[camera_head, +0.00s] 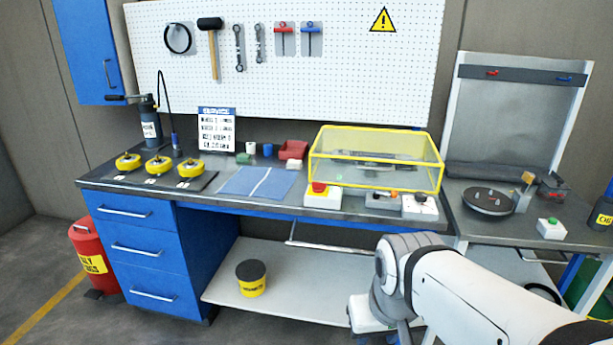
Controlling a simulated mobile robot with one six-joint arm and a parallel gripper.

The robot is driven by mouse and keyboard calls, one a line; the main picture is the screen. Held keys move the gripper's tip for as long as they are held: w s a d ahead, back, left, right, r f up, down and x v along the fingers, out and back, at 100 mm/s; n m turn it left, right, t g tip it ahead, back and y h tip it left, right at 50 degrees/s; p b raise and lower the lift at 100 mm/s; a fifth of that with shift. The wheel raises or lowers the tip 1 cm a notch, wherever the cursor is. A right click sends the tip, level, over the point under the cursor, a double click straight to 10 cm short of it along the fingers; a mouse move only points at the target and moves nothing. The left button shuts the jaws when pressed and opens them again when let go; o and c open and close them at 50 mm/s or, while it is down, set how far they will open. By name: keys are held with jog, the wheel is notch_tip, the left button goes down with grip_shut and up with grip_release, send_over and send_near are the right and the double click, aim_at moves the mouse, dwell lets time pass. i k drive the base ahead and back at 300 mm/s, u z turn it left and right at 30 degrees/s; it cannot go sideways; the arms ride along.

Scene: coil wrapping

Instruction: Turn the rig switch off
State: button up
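The rig stands on the bench under a clear guard with a yellow frame (376,158). Along its front edge sit a white box with a red mushroom button on a yellow collar (322,194), a small dark unit with an orange-red part (382,200), and a light box with a dark round knob (420,206). The knob box looks most like the rig switch, but its setting is too small to read. My white arm (450,285) reaches in from the lower right, below and in front of the bench. My gripper is not visible; the arm's far end runs off the bottom edge.
A side table at right holds a dark turntable (489,200) and a green-button box (551,228). A yellow-black tub (251,277) stands on the lower shelf (310,292).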

aim_at(319, 186)
jog(key=i, duration=0.85)
jog(key=u, duration=0.05)
